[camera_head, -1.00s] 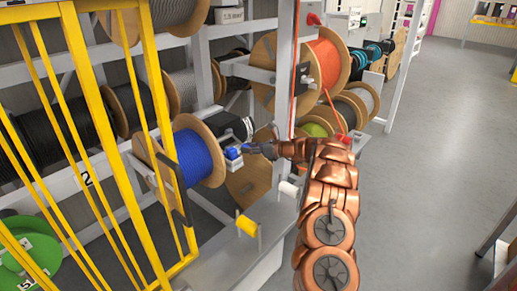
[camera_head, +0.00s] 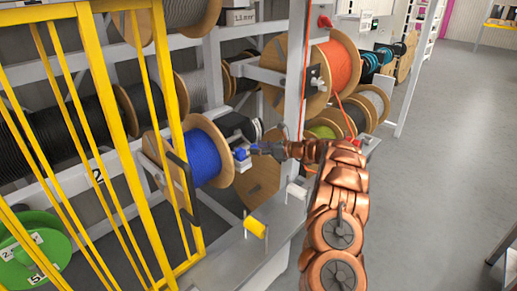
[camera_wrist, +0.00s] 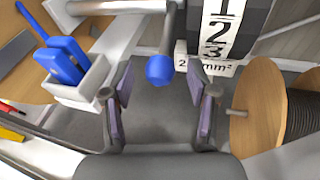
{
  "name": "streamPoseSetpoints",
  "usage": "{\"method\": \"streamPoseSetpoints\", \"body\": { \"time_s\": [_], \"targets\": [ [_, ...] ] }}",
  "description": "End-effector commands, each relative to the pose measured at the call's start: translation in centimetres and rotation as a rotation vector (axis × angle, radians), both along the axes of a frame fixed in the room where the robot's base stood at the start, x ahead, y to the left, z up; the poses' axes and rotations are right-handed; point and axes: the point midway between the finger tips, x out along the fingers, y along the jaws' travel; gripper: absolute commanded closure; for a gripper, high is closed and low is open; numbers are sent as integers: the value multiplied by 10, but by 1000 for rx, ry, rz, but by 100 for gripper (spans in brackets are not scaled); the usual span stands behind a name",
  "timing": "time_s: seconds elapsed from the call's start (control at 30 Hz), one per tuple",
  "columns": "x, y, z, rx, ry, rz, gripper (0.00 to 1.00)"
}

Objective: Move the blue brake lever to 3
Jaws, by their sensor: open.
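The blue brake lever shows in the wrist view as a round blue knob (camera_wrist: 160,70) on a grey rod coming down from above. A black-and-white scale (camera_wrist: 216,35) with 1, 2 and 3 stands just right of it. The knob is beside the lower end of the scale; the exact setting cannot be told. My gripper (camera_wrist: 160,82) is open, its two fingers on either side of the knob, with gaps showing on both sides. In the head view my gripper (camera_head: 262,149) reaches the right side of the blue cable reel (camera_head: 203,156); the knob is hard to make out there.
A blue two-part piece in a white holder (camera_wrist: 66,62) is left of my fingers. A wooden reel with dark cable (camera_wrist: 262,108) is close on the right. A yellow barrier (camera_head: 175,110) stands left in the head view. Open floor (camera_head: 440,160) lies to the right.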

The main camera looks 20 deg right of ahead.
Motion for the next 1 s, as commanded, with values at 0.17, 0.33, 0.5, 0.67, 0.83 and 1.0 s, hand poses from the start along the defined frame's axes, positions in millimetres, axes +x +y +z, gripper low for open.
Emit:
{"method": "streamPoseSetpoints", "body": {
  "time_s": [0.17, 0.33, 0.5, 0.67, 0.83, 1.0],
  "targets": [
    [-15, -14, 7, -1, -3, -4, 41],
    [-41, -34, 14, 0, -3, -3, 41],
    [-65, -52, 20, 2, -1, -2, 41],
    [-80, -65, 24, 1, -2, -3, 41],
    [-89, -71, 27, 1, -2, -1, 41],
    [-90, -71, 27, 1, -1, 0, 41]
  ]
}}
